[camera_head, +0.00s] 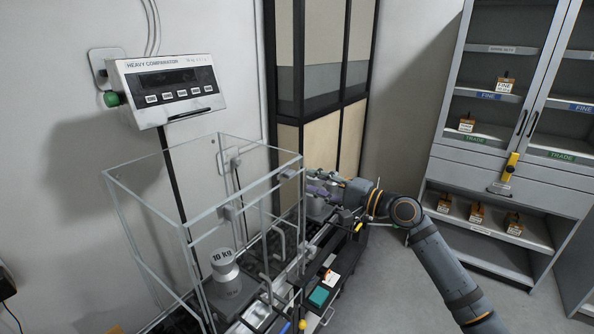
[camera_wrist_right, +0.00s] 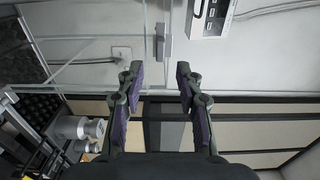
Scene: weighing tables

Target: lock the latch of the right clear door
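The clear weighing enclosure (camera_head: 150,205) has thin pale frames, and its clear right side faces my right arm. A small grey block (camera_head: 287,174), which looks like the latch, sits at the upper right edge near my right gripper (camera_head: 325,190). In the right wrist view, a grey latch-like piece (camera_wrist_right: 164,46) on a pale upright lies beyond the fingertips, roughly centred between them. My right gripper (camera_wrist_right: 160,75) is open and empty, apart from that piece. Whether the latch is locked I cannot tell. My left gripper is not in view.
A 10 kg weight (camera_head: 225,272) stands inside the enclosure. The Heavy Comparator display (camera_head: 170,88) hangs on the wall. Metal weights (camera_wrist_right: 75,127) show at lower left in the right wrist view. A grey cabinet (camera_head: 480,150) stands right, with open floor (camera_head: 400,290) before it.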

